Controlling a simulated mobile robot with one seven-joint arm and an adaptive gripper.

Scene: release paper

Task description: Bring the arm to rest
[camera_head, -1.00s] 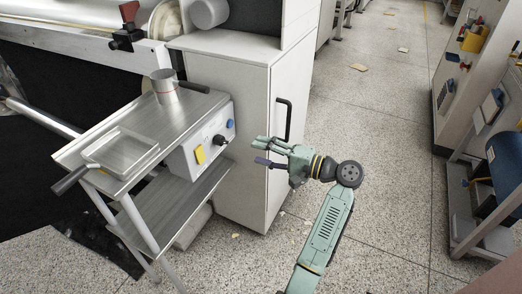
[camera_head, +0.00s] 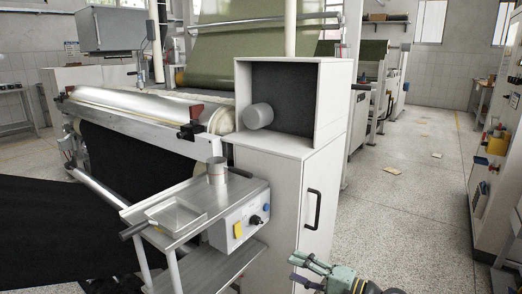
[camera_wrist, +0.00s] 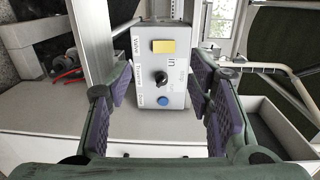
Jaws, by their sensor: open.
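My gripper (camera_head: 309,272) is at the bottom edge of the head view, in front of the white cabinet's door. Its green fingers with purple pads are spread apart and hold nothing. In the wrist view my gripper (camera_wrist: 165,105) shows the two fingers wide apart, at the left and right. Beyond the gap between them is a grey control box (camera_wrist: 150,70) with a yellow button, a black knob and a blue button. Most of my arm is below the head view.
The white cabinet (camera_head: 280,200) has a black handle (camera_head: 313,209) and an open top shelf holding a grey roll (camera_head: 259,116). A metal cart (camera_head: 190,250) with the control box (camera_head: 240,222), a pan (camera_head: 176,217) and a metal cup (camera_head: 217,170) stands at left. Open speckled floor (camera_head: 390,215) lies to the right.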

